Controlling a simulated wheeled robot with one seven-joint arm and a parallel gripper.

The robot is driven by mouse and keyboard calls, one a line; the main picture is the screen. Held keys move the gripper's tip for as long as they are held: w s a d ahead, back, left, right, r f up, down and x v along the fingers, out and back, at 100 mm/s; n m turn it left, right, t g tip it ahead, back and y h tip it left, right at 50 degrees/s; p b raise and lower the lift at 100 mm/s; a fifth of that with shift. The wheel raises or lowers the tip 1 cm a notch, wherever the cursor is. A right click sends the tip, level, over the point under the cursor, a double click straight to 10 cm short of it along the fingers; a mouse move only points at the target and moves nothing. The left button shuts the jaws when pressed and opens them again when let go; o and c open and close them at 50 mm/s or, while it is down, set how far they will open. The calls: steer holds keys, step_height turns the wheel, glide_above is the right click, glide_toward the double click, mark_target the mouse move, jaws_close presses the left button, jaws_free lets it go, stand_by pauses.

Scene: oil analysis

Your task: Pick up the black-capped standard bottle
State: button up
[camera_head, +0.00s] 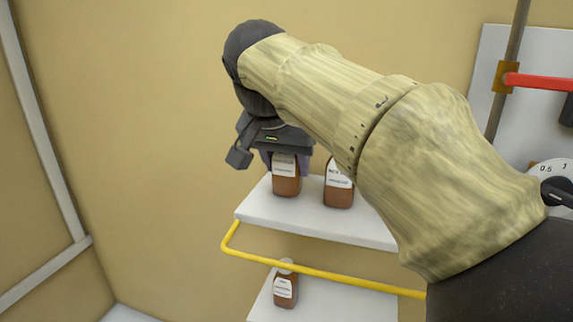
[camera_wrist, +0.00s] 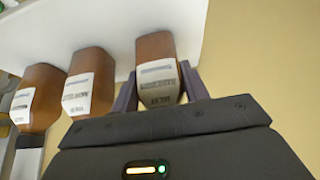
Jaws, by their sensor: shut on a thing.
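My gripper (camera_head: 286,154) is at the upper white shelf (camera_head: 300,219), shut on a brown bottle (camera_head: 287,184) with a white label. In the wrist view, the two fingers of my gripper (camera_wrist: 158,82) stand on either side of this bottle (camera_wrist: 154,52) and hold its upper part. Its cap is hidden by the gripper, so I cannot see the cap's colour. The bottle looks upright. I cannot tell whether its base touches the shelf or is slightly above it.
A second brown bottle (camera_head: 339,194) stands beside the held one; it also shows in the wrist view (camera_wrist: 90,66), with another bottle (camera_wrist: 40,80) beyond. A yellow rail (camera_head: 320,273) runs below the upper shelf. A pale-capped bottle (camera_head: 285,291) stands on the lower shelf.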

steer(key=shift+r, duration=4.8)
